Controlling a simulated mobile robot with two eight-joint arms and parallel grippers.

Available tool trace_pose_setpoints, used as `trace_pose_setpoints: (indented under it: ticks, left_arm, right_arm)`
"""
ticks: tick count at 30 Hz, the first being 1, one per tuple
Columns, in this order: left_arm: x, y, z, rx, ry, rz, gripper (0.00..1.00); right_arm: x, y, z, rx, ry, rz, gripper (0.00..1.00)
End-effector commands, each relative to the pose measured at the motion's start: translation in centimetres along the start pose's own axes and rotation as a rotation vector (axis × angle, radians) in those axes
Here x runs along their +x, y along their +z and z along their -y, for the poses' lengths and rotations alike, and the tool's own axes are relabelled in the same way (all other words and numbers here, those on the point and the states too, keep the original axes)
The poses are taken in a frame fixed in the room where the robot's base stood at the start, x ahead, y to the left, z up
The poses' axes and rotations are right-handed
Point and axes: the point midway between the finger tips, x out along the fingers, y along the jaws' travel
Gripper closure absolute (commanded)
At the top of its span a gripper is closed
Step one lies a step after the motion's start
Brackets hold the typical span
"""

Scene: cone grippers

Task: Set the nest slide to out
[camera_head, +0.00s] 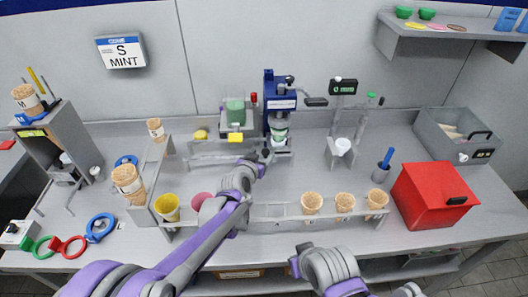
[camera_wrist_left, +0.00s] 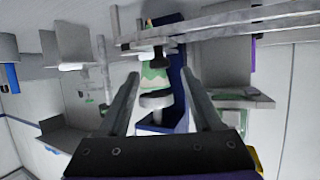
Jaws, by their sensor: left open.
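A blue press (camera_head: 281,104) stands against the back wall, with a green and white piece (camera_head: 280,134) in it above a grey nest at its foot. My left gripper (camera_head: 266,156) is just in front of and slightly left of that nest. In the left wrist view, the open left fingers (camera_wrist_left: 160,76) point at the press. The green and white piece (camera_wrist_left: 155,78) and a grey disc (camera_wrist_left: 156,98) show between them, with the blue frame (camera_wrist_left: 180,90) behind. No contact is clear. I cannot tell the slide's position. My right gripper is not visible; only part of that arm shows.
A long rack holds several cones (camera_head: 312,202) at the front. More cones (camera_head: 127,180) stand at the left. A green-topped device (camera_head: 235,112) is left of the press, and a dispenser with a white cup (camera_head: 342,146) is right. A red box (camera_head: 432,197) stands at the right.

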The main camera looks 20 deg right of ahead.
Motion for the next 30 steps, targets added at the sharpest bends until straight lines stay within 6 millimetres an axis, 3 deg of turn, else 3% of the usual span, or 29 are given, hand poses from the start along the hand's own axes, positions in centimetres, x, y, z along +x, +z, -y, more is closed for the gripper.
trace_pose_setpoints:
  ticks: [7,18,27,30]
  left_arm:
    - [2.9,-0.1,0.0,-0.001,0.0,0.0,0.34]
    - [3.4,0.0,0.0,-0.001,0.0,0.0,0.34]
    - [3.4,0.0,0.0,-0.001,0.0,0.0,0.88]
    - [3.4,0.0,0.0,-0.001,0.0,0.0,1.0]
  right_arm:
    - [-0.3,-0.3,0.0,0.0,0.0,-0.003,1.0]
    - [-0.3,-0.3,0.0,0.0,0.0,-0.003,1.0]
    - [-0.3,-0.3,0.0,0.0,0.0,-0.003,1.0]
    - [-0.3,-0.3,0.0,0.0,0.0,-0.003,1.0]
